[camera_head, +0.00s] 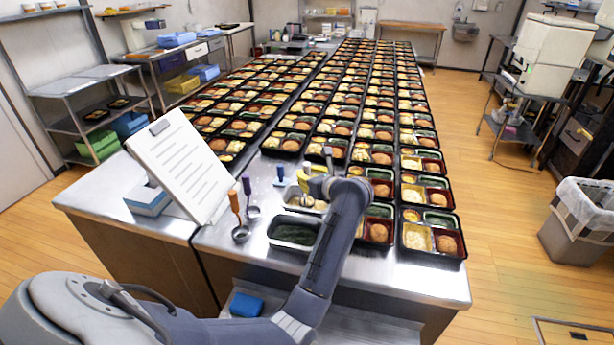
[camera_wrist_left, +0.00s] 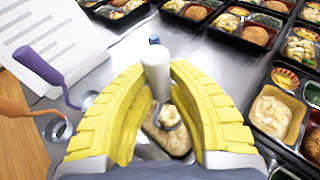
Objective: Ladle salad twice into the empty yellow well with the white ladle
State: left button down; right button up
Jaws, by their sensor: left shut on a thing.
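My left gripper (camera_head: 316,187) has yellow fingers, shut on the upright handle of the white ladle (camera_head: 328,158). In the left wrist view the pale handle (camera_wrist_left: 156,72) stands between the fingers (camera_wrist_left: 160,95). The ladle's bowl (camera_wrist_left: 168,116), below, holds a pale lump. It is over or in the metal pan of pale salad (camera_head: 294,197); I cannot tell which. The nearest right tray (camera_head: 432,256) has a yellow well (camera_head: 417,236) with pale food in it. My arm hides part of the tray beside it. I cannot make out an empty yellow well. My right gripper is out of view.
A pan of dark greens (camera_head: 294,234) sits in front of the salad pan. Orange (camera_head: 235,203), purple (camera_head: 247,187) and blue (camera_head: 281,174) ladles stand nearby. A tilted white sheet (camera_head: 180,165) stands at the left. Rows of filled trays cover the table beyond.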

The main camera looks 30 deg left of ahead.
pick_arm(q)
jog(key=shift+r, duration=0.1)
dwell(0.3)
jog(key=shift+r, duration=4.45)
